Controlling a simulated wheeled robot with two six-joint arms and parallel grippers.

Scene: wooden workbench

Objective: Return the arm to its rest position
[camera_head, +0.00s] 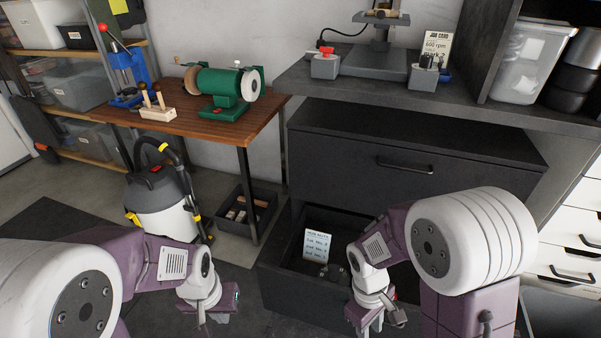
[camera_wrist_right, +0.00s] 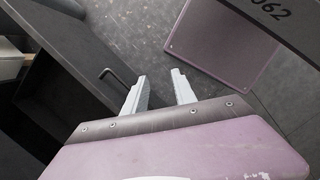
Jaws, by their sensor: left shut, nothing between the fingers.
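My left arm comes in at the lower left of the head view. Its gripper (camera_head: 204,318) points down over the grey floor, shut and holding nothing. My right arm (camera_head: 470,240) comes in at the lower right. Its gripper (camera_head: 377,322) hangs at the front right of the open lower drawer (camera_head: 276,280). In the right wrist view, the two pale fingers of the right gripper (camera_wrist_right: 160,77) stand apart with nothing between them. A drawer handle (camera_wrist_right: 118,74) shows beyond the left finger in that view; I cannot tell how close it is.
The open drawer holds a written card (camera_head: 317,246) and small grey parts. Above it is a closed dark drawer (camera_head: 400,165) under the dark bench. A wooden table (camera_head: 190,125) with a green grinder (camera_head: 222,90) and a vacuum cleaner (camera_head: 162,200) stand at the left.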

